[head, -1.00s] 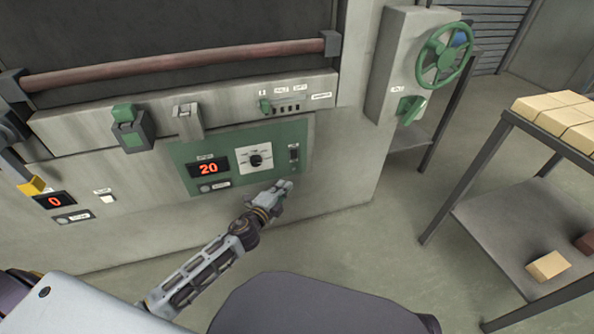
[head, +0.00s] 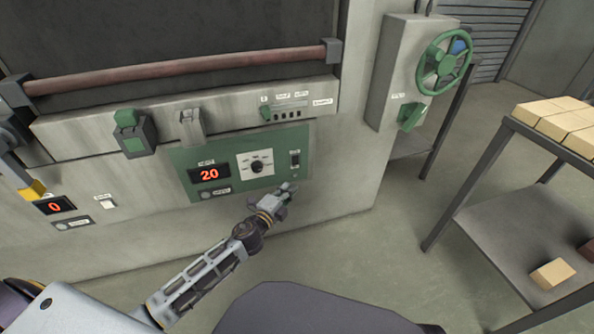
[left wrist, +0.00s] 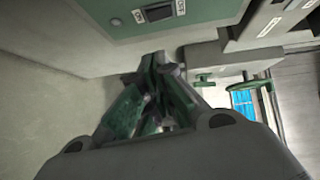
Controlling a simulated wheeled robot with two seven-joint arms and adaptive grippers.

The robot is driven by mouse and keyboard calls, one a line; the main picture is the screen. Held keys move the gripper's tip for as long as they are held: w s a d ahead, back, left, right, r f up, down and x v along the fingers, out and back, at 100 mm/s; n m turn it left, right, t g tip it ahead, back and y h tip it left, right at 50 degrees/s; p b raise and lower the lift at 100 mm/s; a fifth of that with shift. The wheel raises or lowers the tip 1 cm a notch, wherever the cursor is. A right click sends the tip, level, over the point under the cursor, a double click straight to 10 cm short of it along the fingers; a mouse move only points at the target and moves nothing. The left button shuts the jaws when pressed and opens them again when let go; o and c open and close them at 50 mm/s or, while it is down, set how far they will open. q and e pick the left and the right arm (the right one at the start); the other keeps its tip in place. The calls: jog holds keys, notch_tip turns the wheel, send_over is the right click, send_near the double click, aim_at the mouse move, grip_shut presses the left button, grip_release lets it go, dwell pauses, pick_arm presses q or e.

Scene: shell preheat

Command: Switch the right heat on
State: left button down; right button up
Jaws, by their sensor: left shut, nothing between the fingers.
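The green control panel (head: 222,180) on the grey furnace front holds a lit red display (head: 209,174) reading 20, a round black dial (head: 257,167) and a small dark switch (head: 295,159) at its right end. My left gripper (head: 289,188) is shut and empty, just below that switch and apart from it. In the left wrist view, the shut green fingers (left wrist: 155,75) point towards the panel, and the dark switch (left wrist: 158,12) with its small labels shows at the top edge. Whether the switch is on or off is too small to tell. My right gripper is not in view.
A second display (head: 54,207) reads 0 at the left, beside a white switch (head: 105,202). A green handwheel (head: 443,63) and a green lever (head: 411,116) sit on a box at the right. A rack (head: 490,187) with pale bricks (head: 557,120) stands far right.

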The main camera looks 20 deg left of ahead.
aim_at(295, 160)
pick_arm(q)
jog(key=a+x, duration=0.1)
jog(key=x, duration=0.3)
jog(key=b+x, duration=0.1)
jog(key=x, duration=0.3)
jog(key=a+b+x, duration=0.1)
jog(key=x, duration=0.3)
jog(key=shift+w+a+f, duration=0.1)
jog(key=shift+w+a, duration=0.1)
jog(key=shift+a, duration=0.2)
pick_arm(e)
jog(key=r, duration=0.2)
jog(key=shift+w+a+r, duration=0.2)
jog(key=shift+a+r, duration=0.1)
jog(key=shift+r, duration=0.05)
pick_arm(q)
jog(key=shift+f+b, duration=0.1)
jog(key=shift+b, duration=0.25)
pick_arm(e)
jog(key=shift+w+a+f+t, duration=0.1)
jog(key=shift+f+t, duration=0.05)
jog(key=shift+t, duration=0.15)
